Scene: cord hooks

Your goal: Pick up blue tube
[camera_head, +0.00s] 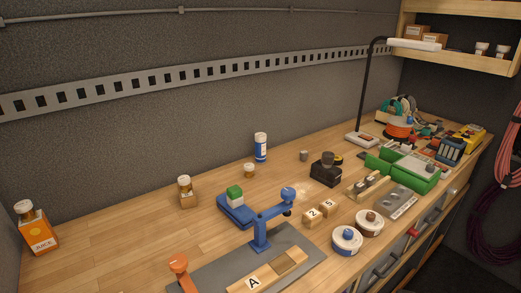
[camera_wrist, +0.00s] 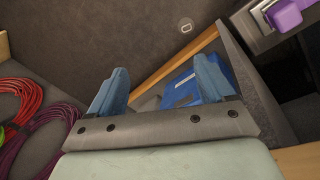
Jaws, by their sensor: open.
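A blue tube (camera_head: 261,150) with a white top stands upright near the back edge of the workbench, close to the wall, in the head view. I cannot make out the tube in the wrist view. My gripper (camera_wrist: 161,82) shows in the wrist view with its two blue fingers apart and nothing between them. It is not visible in the head view, so its distance from the tube cannot be told.
A blue tray (camera_head: 237,210) and a black device (camera_head: 326,169) are nearer the front. A juice bottle (camera_head: 36,228) stands far left. Coiled cords (camera_wrist: 22,105) and a blue object (camera_wrist: 181,92) show around my gripper.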

